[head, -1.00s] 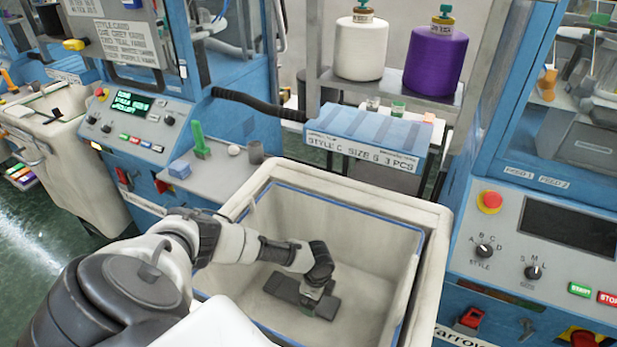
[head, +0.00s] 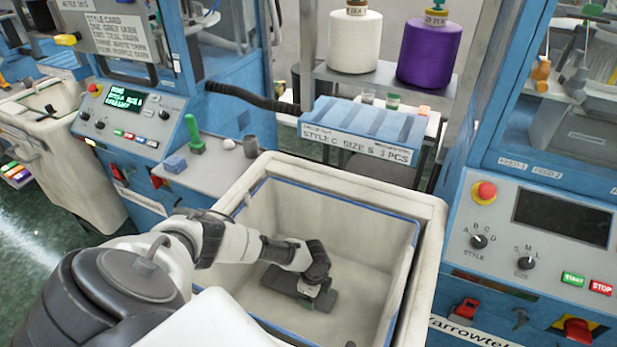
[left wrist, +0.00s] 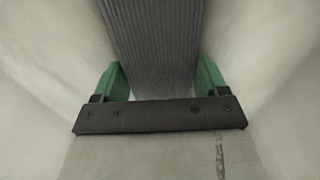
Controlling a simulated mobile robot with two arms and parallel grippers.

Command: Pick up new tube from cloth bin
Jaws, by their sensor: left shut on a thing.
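The cloth bin (head: 340,225) is a deep off-white box with a blue inner edge, in the middle of the head view. The new tube (head: 283,281) is a dark grey piece lying on its floor. In the left wrist view it is a ribbed grey knit tube (left wrist: 155,45). My left arm reaches down into the bin. My left gripper (head: 308,300) is at the tube. In the left wrist view, the green fingers of that gripper (left wrist: 160,80) are on either side of the tube, shut on it. My right gripper is in neither view.
Blue machines with control panels (head: 545,235) stand to the right and left of the bin. A blue-topped tray (head: 365,125) labelled style C stands behind it. A shelf with white (head: 354,42) and purple (head: 428,55) yarn cones is farther back. The bin walls surround my left gripper closely.

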